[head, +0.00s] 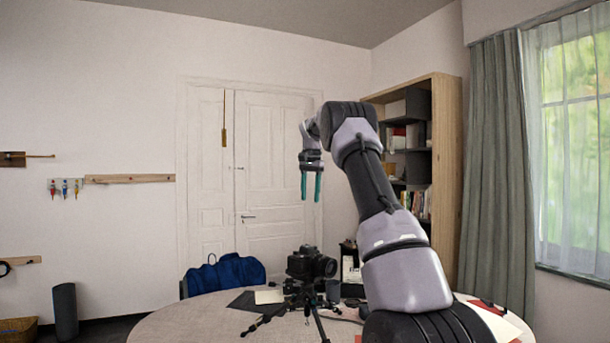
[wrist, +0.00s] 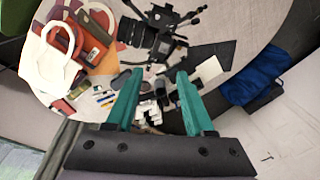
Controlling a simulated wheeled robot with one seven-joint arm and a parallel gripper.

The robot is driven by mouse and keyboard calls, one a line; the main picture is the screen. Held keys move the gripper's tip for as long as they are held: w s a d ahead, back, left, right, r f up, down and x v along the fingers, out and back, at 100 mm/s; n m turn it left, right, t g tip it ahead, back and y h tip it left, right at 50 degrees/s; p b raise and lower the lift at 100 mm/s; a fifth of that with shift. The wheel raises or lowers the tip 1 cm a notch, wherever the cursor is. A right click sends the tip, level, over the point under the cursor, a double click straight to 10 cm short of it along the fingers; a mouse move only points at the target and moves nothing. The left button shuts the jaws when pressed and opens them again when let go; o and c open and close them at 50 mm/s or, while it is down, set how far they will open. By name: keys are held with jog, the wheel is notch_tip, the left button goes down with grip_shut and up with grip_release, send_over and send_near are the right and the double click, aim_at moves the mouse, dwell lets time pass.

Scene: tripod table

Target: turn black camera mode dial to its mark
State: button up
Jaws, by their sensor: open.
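The black camera (head: 311,263) sits on a small tripod (head: 312,305) on the round table (head: 190,325), its lens facing right in the head view. In the wrist view the camera (wrist: 165,22) is near the top, seen from above, with its lens (wrist: 130,32) to the left. The mode dial and its mark are too small to make out. My gripper (head: 311,198) is open and empty, pointing down, well above the camera.
Dark and white cards (head: 268,296) lie left of the tripod. Bags, papers and small items (wrist: 70,50) crowd one side of the table. A blue bag (head: 224,275) is behind the table's left edge. The air around my gripper is clear.

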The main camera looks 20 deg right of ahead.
jog(key=s+a+r+n+t, duration=0.1)
jog(key=s+a+r+n, duration=0.1)
jog(key=s+a+r, duration=0.4)
jog(key=s+r, duration=0.1)
jog(key=s, duration=0.3)
jog(key=shift+s+r+t, duration=0.2)
jog(key=shift+s+t, duration=0.05)
jog(key=shift+t, duration=0.05)
jog(key=shift+a, duration=0.1)
jog(key=w+d+f+m+h, duration=0.1)
jog(key=w+d+f, duration=0.2)
jog(key=w+f, duration=0.2)
jog(key=w+d+f+m+h, duration=0.1)
jog(key=w+f, duration=0.4)
jog(key=f, duration=0.7)
jog(key=w+d+f+m+h, duration=0.2)
jog(key=w+d+f, duration=0.3)
jog(key=f, duration=0.4)
jog(key=shift+d+f+m+g, duration=0.1)
jog(key=shift+f+m+g, duration=0.1)
jog(key=shift+m+g, duration=0.15)
grip_shut()
